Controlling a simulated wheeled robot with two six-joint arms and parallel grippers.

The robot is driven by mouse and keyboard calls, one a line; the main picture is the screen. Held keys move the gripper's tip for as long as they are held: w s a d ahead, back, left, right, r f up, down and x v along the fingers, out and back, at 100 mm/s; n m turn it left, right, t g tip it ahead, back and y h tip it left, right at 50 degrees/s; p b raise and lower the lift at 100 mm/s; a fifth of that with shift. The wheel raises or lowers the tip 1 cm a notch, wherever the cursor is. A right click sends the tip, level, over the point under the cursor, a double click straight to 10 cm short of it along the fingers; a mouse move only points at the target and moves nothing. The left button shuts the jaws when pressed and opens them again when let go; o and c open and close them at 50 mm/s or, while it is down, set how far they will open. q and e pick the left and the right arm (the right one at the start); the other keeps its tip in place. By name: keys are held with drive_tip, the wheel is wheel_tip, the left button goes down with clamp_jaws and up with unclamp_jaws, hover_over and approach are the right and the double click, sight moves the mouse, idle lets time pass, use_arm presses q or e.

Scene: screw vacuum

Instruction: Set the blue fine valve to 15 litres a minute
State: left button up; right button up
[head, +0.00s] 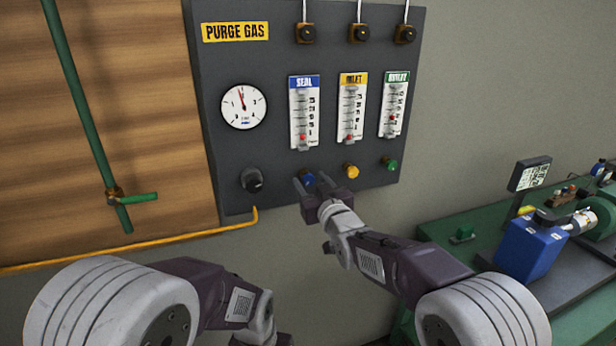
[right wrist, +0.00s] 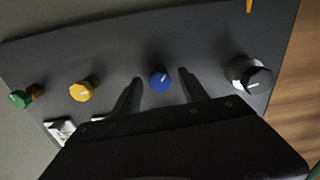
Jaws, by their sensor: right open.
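The blue fine valve knob (head: 308,178) sits on the grey panel below the blue-labelled SEAL flow tube (head: 304,112), whose red float (head: 303,137) is near the bottom of its scale. The scale's numbers are too small to read. My right gripper (head: 312,183) is open in front of the knob. In the right wrist view, the blue knob (right wrist: 159,79) with its white mark shows between the two fingertips (right wrist: 160,75), with a gap on each side. My left arm (head: 205,290) is low at the left; its fingers are not visible.
A yellow knob (head: 351,171) and a green knob (head: 390,164) are to the right, below their own flow tubes. A black knob (head: 252,180) is to the left, below a round gauge (head: 243,106). A yellow pipe (head: 180,238) runs below the panel.

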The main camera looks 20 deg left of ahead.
drive_tip(key=shift+w+a+r, duration=0.1)
drive_tip(key=shift+w+a, duration=0.2)
drive_tip(key=shift+w, duration=0.3)
drive_tip(key=shift+w+a, duration=0.2)
drive_tip(key=shift+a, duration=0.1)
clamp_jaws()
